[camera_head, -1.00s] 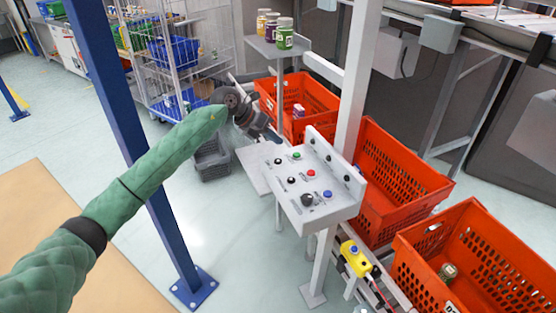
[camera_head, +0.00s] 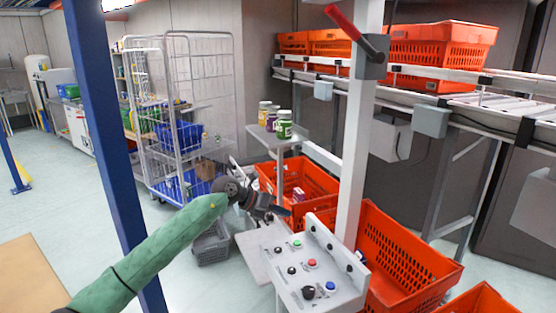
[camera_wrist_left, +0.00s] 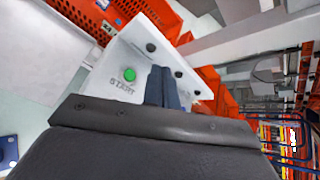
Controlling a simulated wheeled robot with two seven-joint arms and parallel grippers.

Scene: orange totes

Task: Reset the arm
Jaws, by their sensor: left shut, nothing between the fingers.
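My left arm, in a green sleeve, comes in from the left in the head view. Its gripper (camera_head: 280,211) is shut and empty, in the air above the far end of a grey control panel (camera_head: 318,268). The panel has green, red, blue and black buttons. In the left wrist view the shut fingers (camera_wrist_left: 162,86) show in front of the panel (camera_wrist_left: 125,60), beside its green START button (camera_wrist_left: 129,74). I cannot tell a touch on the panel. My right gripper is not in view.
Orange totes (camera_head: 412,262) stand behind and beside the panel. A small shelf (camera_head: 268,138) holds several jars. A blue post (camera_head: 100,130) and a white post (camera_head: 357,150) stand near the arm. A wire cage trolley (camera_head: 150,110) is at the back left.

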